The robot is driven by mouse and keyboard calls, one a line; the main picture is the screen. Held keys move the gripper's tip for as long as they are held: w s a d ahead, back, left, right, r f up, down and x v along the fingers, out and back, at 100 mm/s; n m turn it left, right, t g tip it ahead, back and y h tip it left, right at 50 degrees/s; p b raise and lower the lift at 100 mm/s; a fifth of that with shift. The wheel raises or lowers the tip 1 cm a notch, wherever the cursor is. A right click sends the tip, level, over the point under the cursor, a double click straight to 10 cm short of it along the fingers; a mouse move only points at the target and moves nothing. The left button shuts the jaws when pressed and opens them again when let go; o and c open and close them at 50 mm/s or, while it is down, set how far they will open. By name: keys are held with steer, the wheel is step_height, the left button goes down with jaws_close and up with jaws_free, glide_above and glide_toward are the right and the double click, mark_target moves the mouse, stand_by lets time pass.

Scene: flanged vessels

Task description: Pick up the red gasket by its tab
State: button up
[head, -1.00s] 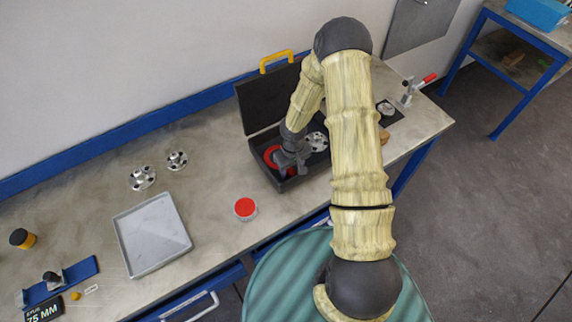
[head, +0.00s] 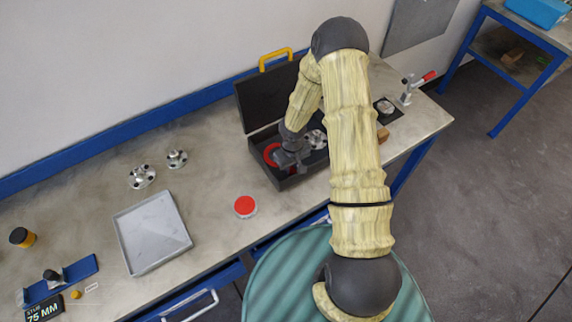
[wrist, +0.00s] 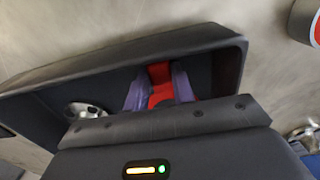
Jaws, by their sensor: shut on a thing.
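The red gasket (head: 271,154) is in the left part of the open black case (head: 262,178), partly hidden by my gripper (head: 288,160). In the wrist view the red tab (wrist: 161,82) stands between the two fingers of my gripper (wrist: 160,92), which are shut on it. The rest of the ring is hidden in this view. Whether the gasket touches the case floor cannot be told.
A silver flange (head: 316,139) sits in the case beside my gripper. The case lid (head: 268,98) stands open behind. A red-topped round piece (head: 245,207) and a grey tray (head: 153,236) are on the bench, with two metal flanges (head: 142,177) farther back.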

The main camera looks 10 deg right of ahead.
step_height(320, 180, up, 10)
steer(key=b, duration=0.1)
stand_by(0.5)
